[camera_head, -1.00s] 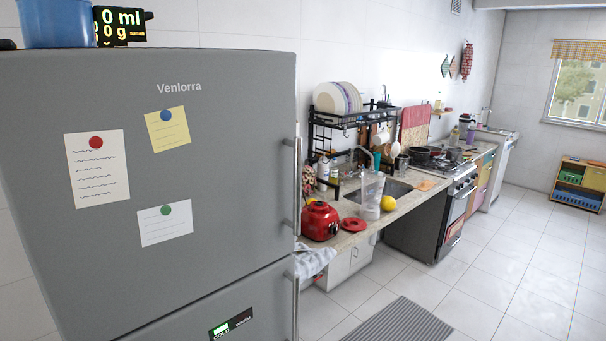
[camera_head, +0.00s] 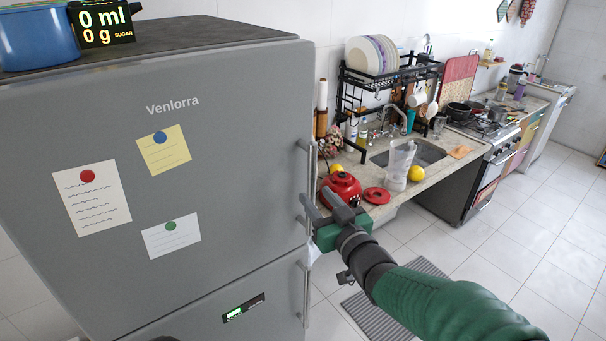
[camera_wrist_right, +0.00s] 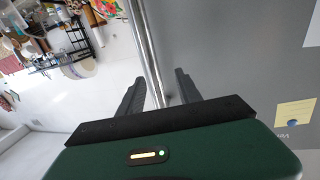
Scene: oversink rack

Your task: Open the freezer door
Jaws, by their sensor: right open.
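The grey fridge has a large upper door (camera_head: 225,190) with notes on it and a lower door (camera_head: 265,310) with a small lit display; both look shut. Which one is the freezer is not marked legibly. The upper door has a vertical bar handle (camera_head: 310,165) on its right edge, and the lower door has its own handle (camera_head: 304,290). My right gripper (camera_head: 318,203) is open at the lower part of the upper handle. In the right wrist view, a metal handle bar (camera_wrist_right: 147,45) runs between the open fingers (camera_wrist_right: 160,82); contact cannot be told. My left gripper is not in view.
A blue pot (camera_head: 38,38) and a digital scale (camera_head: 101,22) are on top of the fridge. The counter (camera_head: 435,172) to the right holds a red appliance (camera_head: 341,187), a clear jug (camera_head: 398,165) and a dish rack (camera_head: 385,75). Open floor (camera_head: 520,250) lies at the right.

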